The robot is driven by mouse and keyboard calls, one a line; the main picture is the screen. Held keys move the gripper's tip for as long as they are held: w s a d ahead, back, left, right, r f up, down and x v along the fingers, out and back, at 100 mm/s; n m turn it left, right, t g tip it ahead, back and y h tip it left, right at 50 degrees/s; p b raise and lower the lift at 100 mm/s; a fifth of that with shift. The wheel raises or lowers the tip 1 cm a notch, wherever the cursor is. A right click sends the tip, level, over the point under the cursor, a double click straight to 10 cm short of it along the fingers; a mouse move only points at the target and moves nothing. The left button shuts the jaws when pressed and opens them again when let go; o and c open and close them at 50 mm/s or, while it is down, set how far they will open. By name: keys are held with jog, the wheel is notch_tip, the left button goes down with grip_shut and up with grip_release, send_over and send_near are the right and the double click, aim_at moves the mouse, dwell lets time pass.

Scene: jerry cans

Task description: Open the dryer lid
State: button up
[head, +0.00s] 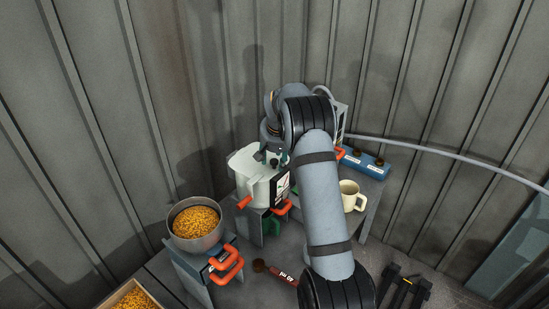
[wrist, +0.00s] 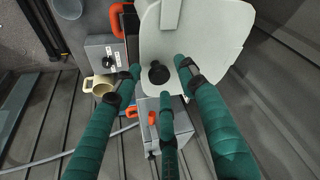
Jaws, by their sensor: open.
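The dryer (head: 251,187) is a pale grey-white machine with orange handles and a dark front panel, at the middle of the head view. Its pale lid (wrist: 213,32) fills the upper middle of the wrist view and carries a black knob (wrist: 158,73). I take the lid to be closed, but my arm partly covers it in the head view. My gripper (wrist: 158,80) has three green fingers, spread open around the knob as seen from the wrist. I cannot tell whether any finger touches it. In the head view my gripper (head: 272,156) is low over the dryer's top, partly hidden.
A pot of yellow grains (head: 196,223) stands left of the dryer on a stand with orange handles. A cream mug (head: 351,195) and a blue box with black knobs (head: 364,164) are to the right. A brown scoop (head: 275,271) lies in front. Corrugated walls close the back.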

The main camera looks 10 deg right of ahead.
jog(key=shift+c, duration=0.7)
jog(key=shift+r, duration=0.1)
grip_shut()
